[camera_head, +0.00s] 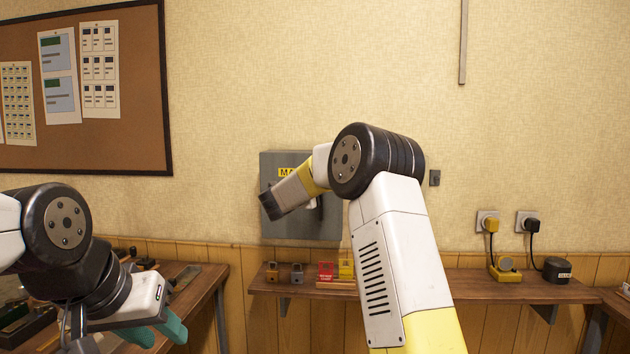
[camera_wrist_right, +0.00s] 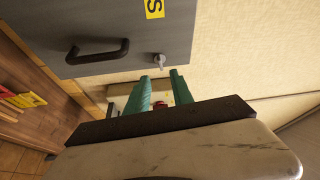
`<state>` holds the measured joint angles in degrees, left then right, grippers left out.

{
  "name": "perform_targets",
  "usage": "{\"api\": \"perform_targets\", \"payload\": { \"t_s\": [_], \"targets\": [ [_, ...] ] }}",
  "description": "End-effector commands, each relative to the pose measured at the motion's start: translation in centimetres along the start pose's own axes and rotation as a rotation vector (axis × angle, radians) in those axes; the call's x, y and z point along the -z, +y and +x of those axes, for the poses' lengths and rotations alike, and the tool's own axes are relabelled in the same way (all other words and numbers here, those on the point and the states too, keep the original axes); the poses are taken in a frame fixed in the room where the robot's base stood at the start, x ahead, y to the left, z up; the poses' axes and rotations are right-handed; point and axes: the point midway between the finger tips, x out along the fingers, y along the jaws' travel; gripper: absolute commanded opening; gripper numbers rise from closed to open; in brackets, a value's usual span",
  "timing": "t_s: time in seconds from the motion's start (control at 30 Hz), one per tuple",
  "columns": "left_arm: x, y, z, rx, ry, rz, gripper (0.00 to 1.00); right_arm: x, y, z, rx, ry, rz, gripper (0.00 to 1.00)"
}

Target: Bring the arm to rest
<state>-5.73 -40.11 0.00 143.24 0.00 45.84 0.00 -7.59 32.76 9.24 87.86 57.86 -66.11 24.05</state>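My right arm (camera_head: 400,265) is raised and bent in the middle of the head view, in front of a grey wall cabinet (camera_head: 300,229) with a yellow label. Its fingertips do not show there. In the right wrist view my right gripper (camera_wrist_right: 160,88) has two teal fingers spread apart with nothing held between them. The cabinet's dark handle (camera_wrist_right: 98,54) and a small silver latch (camera_wrist_right: 159,60) lie just beyond the fingertips. My left gripper (camera_head: 157,329) is low at the left in the head view, its teal fingers apart and empty.
Two plugs (camera_head: 491,225) sit in sockets at the right. A workbench (camera_head: 200,290) with tools stands at the left, under a cork board (camera_head: 135,140).

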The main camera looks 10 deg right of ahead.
Motion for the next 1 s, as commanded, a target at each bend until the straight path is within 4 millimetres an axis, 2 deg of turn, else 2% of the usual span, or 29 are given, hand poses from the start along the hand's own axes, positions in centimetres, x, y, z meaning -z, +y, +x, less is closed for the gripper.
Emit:
{"api": "perform_targets", "payload": {
  "t_s": [0.27,0.37,0.47,0.57,0.6,0.73,0.87,1.0],
  "targets": [
    [0.0,0.0,0.0,0.0,0.0,0.0,0.36,0.0,-0.2,-0.1,0.002,-0.006,-0.002,0.28],
    [0.0,0.0,0.0,0.0,0.0,0.0,0.36,0.0,-1.7,-0.6,0.016,-0.062,-0.023,0.28],
    [0.0,0.0,0.0,0.0,0.0,0.0,0.36,-0.2,-4.6,-2.1,0.045,-0.195,-0.087,0.28],
    [0.0,0.0,0.0,0.0,0.0,0.0,0.36,-0.2,-7.4,-5.4,0.083,-0.382,-0.205,0.28],
    [0.0,0.0,0.0,0.0,0.0,0.0,0.36,0.0,-8.1,-7.2,0.095,-0.46,-0.262,0.28],
    [0.0,0.0,0.0,0.0,0.0,0.0,0.36,1.5,-8.3,-13.6,0.121,-0.698,-0.472,0.28],
    [0.0,0.0,0.0,0.0,0.0,0.0,0.36,4.7,-5.8,-20.8,0.12,-0.912,-0.702,0.28],
    [0.0,0.0,0.0,0.0,0.0,0.0,0.36,9.9,-0.6,-28.5,0.082,-1.117,-0.957,0.28]
  ]
}}
